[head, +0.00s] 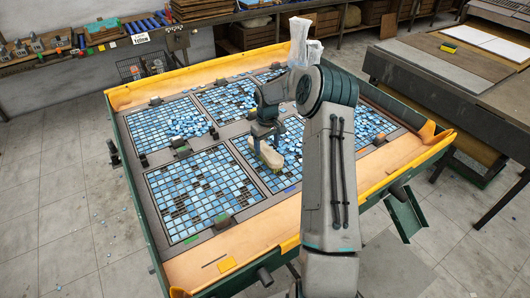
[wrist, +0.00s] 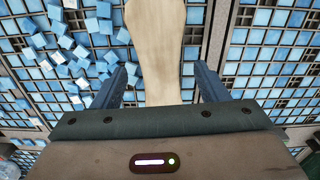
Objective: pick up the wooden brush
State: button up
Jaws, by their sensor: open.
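The wooden brush (head: 271,158) is pale and lies on the blue mosaic sheets in the middle of the table in the head view. In the wrist view its pale wooden body (wrist: 157,42) runs from the top edge down between my fingers, and its lower end is hidden behind my gripper's housing. My gripper (wrist: 160,85) is open, with one blue finger on each side of the brush and visible gaps between. In the head view my gripper (head: 264,135) is right at the brush, pointing down.
The table (head: 245,240) has a raised yellow rim (head: 195,73) and dark frames holding mosaic sheets (head: 195,190). Loose blue tiles (head: 188,121) lie in heaps on the sheets. A workbench (head: 430,62) stands at the right and a shelf of tools (head: 90,45) at the back left.

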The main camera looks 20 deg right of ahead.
aim_at(267, 150)
jog(key=shift+w+f+p, duration=0.15)
jog(key=shift+f+p, duration=0.95)
jog(key=shift+f, duration=1.5)
jog(key=c, duration=1.2)
jog(key=shift+o, duration=0.2)
jog(key=shift+r, duration=0.15)
jog(key=shift+r+b, duration=0.4)
jog(key=shift+r, duration=0.2)
notch_tip(267, 150, up, 2)
jog(key=shift+r+b, duration=0.15)
jog(key=shift+b, duration=0.4)
jog(key=s+a+r+b, duration=0.1)
jog(key=s+a+r, duration=0.1)
jog(key=s, duration=0.3)
jog(key=s+a+r+b, duration=0.2)
jog(key=s+r, duration=0.3)
jog(key=shift+s+a, duration=0.35)
jog(key=shift+r, duration=0.1)
